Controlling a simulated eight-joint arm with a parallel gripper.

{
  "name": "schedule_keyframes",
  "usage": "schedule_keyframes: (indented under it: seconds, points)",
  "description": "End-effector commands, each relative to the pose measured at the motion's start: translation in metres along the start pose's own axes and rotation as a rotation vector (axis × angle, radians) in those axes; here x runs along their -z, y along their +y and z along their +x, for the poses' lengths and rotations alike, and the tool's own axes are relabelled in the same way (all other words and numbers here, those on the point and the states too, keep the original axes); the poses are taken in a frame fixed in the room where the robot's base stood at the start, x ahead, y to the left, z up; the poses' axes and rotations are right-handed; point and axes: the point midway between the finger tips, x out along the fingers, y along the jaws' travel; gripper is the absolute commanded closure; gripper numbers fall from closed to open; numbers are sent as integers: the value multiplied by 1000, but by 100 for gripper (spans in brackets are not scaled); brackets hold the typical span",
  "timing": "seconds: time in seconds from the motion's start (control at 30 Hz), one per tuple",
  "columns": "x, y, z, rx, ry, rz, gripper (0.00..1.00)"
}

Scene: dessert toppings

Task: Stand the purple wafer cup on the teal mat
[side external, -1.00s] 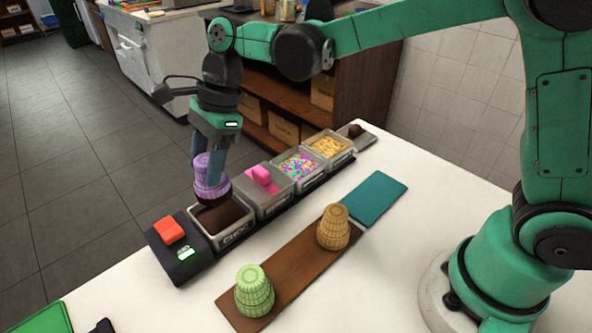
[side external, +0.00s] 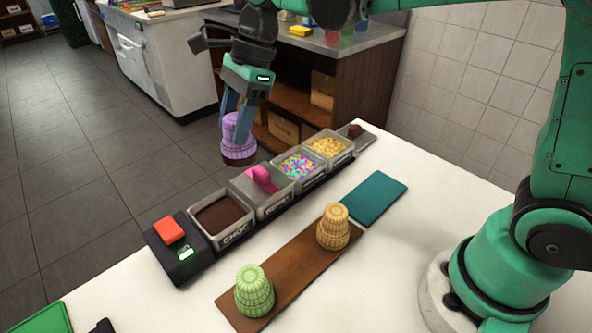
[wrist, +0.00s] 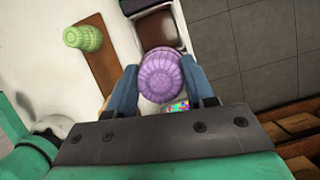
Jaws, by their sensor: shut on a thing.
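The purple wafer cup (side external: 238,136) is held in my gripper (side external: 238,118), raised above the row of topping tubs. It is upside down, its narrow ribbed end up, with a dark brown band along its lower, wide rim. In the wrist view the purple cup (wrist: 160,75) sits between the two blue fingers of my gripper (wrist: 160,82), which are shut on it. The teal mat (side external: 368,198) lies flat on the white table at the right end of the brown board, with nothing on it.
A green wafer cup (side external: 254,291) and a tan wafer cup (side external: 333,227) stand on the brown board (side external: 290,262). The tubs hold dark chocolate (side external: 222,215), something pink (side external: 262,178), sprinkles (side external: 299,166) and yellow bits (side external: 327,147). A box with a red block (side external: 170,230) stands at the left end.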

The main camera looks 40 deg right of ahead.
Motion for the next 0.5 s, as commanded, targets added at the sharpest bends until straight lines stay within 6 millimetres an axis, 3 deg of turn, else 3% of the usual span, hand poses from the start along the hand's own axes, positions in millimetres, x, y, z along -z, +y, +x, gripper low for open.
schedule_keyframes:
  seconds: [0.03,0.2,0.33,0.5]
  points:
    - [21,1,-21,24,0,59,82]
    - [88,23,-87,107,1,259,82]
    - [125,53,-122,163,1,396,82]
    - [152,88,-146,217,1,523,82]
